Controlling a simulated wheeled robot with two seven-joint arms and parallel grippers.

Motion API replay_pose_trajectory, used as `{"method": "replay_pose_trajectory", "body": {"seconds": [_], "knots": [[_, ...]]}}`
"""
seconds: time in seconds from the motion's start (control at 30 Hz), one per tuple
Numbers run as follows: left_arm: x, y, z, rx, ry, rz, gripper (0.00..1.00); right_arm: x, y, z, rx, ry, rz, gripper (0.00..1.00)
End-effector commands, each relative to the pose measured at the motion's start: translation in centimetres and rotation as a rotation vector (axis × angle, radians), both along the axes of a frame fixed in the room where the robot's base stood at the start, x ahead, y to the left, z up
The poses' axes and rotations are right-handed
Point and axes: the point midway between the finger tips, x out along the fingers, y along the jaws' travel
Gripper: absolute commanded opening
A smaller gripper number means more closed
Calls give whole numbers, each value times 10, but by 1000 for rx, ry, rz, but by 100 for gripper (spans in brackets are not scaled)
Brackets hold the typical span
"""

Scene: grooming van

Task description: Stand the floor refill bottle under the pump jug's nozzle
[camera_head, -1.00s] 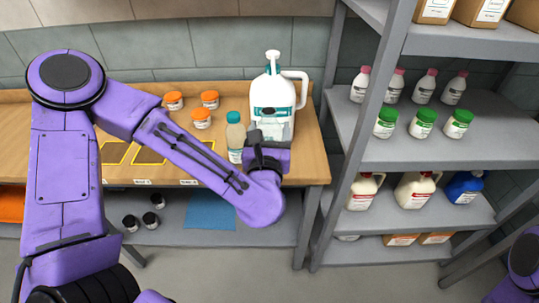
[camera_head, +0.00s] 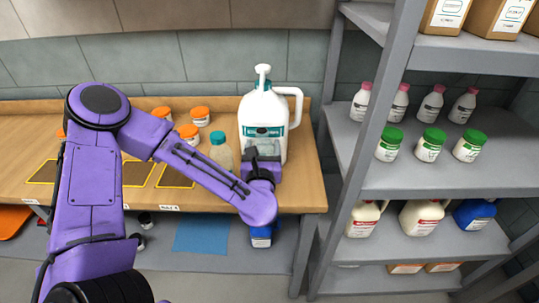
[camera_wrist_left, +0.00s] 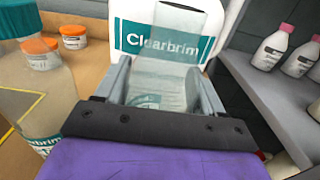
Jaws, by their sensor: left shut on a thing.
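The white pump jug (camera_head: 276,106) stands near the bench's right end, its pump nozzle (camera_head: 262,71) on top. Its teal Clearbrim label faces me in the left wrist view (camera_wrist_left: 205,42). My left gripper (camera_head: 262,158) is in front of the jug. It is shut on a clear refill bottle (camera_wrist_left: 165,72), which looks upright and overlaps the jug's front. The bottle shows small and greyish in the head view (camera_head: 262,149). I cannot tell whether its base touches the bench or whether it is exactly below the nozzle. My right gripper is not in view.
A teal-capped bottle (camera_head: 222,152) stands left of my gripper, close to it in the wrist view (camera_wrist_left: 30,100). Several orange-lidded jars (camera_head: 200,115) stand behind. A grey shelf rack (camera_head: 370,150) with bottles is at right. A blue container (camera_head: 262,238) sits under the bench.

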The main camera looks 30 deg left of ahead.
Motion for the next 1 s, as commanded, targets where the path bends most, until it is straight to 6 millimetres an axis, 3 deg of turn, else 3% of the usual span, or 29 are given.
{"method": "replay_pose_trajectory", "body": {"seconds": [0.03,0.43,0.47,0.53,0.9,1.0], "knots": [[-1,1,-15,1,0,2,34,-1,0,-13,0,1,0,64],[-2,3,-18,1,-1,5,34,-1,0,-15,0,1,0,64],[-2,2,-17,1,-1,5,72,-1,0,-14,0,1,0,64],[-2,2,-16,1,-1,4,94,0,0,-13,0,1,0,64],[-1,1,-8,1,-1,3,94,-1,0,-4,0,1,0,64],[-16,-9,-15,2,-1,-2,94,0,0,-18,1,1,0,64]]}}
